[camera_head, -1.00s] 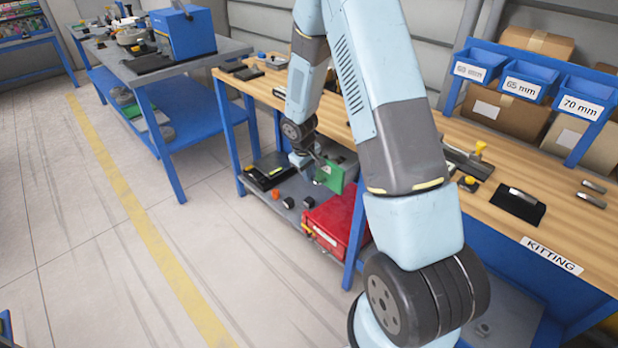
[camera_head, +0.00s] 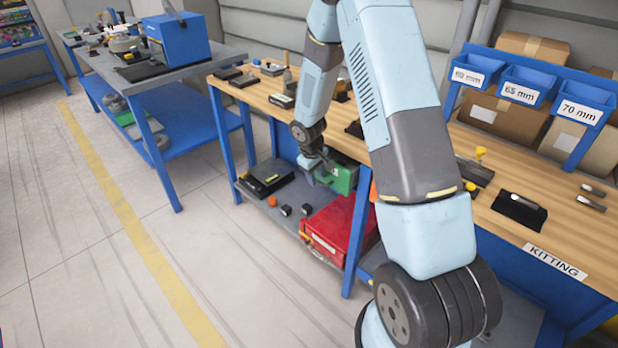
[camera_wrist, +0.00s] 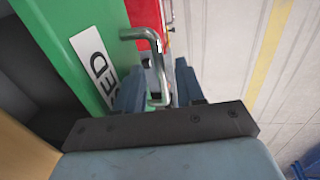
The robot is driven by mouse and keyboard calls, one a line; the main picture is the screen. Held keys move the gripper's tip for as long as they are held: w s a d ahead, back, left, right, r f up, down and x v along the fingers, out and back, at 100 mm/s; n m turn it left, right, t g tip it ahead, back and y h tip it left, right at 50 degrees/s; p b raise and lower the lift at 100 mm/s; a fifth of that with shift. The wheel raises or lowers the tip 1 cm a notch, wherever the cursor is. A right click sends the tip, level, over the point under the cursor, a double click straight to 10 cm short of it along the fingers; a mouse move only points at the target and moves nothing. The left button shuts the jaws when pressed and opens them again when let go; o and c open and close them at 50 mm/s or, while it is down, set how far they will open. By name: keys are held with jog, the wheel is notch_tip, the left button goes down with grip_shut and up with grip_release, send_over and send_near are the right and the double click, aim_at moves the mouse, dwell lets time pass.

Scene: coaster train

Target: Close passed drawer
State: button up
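The green drawer (camera_head: 341,178) hangs under the wooden workbench, partly hidden by my arm in the head view. In the wrist view its green front (camera_wrist: 82,47) carries a white label ending in "ED" and a bent metal handle (camera_wrist: 154,60). A dark space shows behind the front, so the drawer looks partly pulled out. My gripper (camera_wrist: 160,85) is at the handle, its two blue-grey fingers apart on either side of it, with a gap visible at the right finger. In the head view my gripper (camera_head: 325,175) is small, just left of the green front.
A red case (camera_head: 340,228) sits on the lower shelf below the drawer, with a black case (camera_head: 265,178) and small parts to its left. A blue bench leg (camera_head: 356,245) stands right of the red case. The floor at left is clear.

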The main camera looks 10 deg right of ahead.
notch_tip(320, 180, up, 13)
jog(key=s+a, duration=0.1)
jog(key=a, duration=0.1)
jog(key=shift+s+r, duration=0.15)
jog(key=shift+r, duration=0.05)
dwell(0.4)
